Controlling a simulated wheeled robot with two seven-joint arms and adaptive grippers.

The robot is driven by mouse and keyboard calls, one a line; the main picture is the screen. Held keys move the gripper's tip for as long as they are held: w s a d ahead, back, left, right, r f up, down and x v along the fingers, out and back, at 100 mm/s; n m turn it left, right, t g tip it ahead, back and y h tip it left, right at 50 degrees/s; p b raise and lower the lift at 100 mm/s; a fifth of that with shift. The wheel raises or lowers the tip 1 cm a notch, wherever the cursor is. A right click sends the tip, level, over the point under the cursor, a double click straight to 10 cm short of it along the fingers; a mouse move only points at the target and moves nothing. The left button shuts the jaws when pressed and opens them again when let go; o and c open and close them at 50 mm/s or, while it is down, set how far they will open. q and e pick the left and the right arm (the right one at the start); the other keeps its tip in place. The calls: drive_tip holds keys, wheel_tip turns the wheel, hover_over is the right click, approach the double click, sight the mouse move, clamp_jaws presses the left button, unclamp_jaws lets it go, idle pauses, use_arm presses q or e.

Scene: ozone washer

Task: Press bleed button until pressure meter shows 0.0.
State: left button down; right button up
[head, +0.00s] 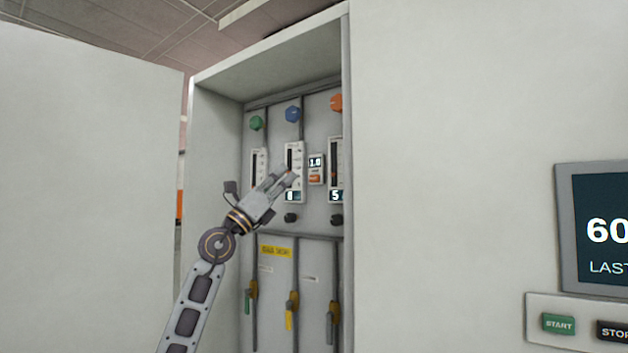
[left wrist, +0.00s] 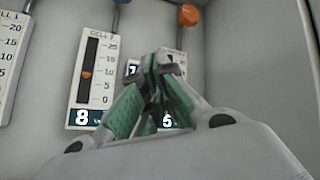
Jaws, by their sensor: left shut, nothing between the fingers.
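The pressure meter (head: 315,162) is a small panel inside the open cabinet and reads 1.0 in the head view. An orange button (head: 314,179), which I take for the bleed button, sits just under that reading. My left gripper (head: 288,174) is shut and empty, its tips in front of the middle gauge, left of the orange button in the picture. In the left wrist view the shut fingers (left wrist: 158,75) cover most of the meter and hide the button. I cannot tell whether the tips touch anything. My right gripper is not in view.
Tall gauges stand beside the meter, including the middle one (left wrist: 95,75). Green, blue (head: 292,114) and orange knobs (head: 336,103) are above, and valve handles (head: 292,312) are below. The cabinet's right wall edge (head: 347,200) is close to the meter. An open door (head: 90,180) stands left.

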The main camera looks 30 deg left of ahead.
sight(315, 179)
use_arm(q)
drive_tip(key=shift+s+a+r, duration=0.1)
drive_tip(key=shift+a+r, duration=0.2)
drive_tip(key=shift+r, duration=0.15)
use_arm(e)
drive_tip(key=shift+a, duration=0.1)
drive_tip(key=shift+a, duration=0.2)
use_arm(q)
drive_tip(key=shift+w, duration=0.2)
drive_tip(key=shift+w+d+b, duration=0.15)
drive_tip(key=shift+w+d, duration=0.05)
drive_tip(key=shift+w, duration=1.9)
drive_tip(key=shift+w+d+b, duration=0.15)
drive_tip(key=shift+w, duration=1.9)
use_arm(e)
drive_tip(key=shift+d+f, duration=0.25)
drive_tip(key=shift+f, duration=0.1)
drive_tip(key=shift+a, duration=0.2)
use_arm(q)
drive_tip(key=shift+w, duration=0.35)
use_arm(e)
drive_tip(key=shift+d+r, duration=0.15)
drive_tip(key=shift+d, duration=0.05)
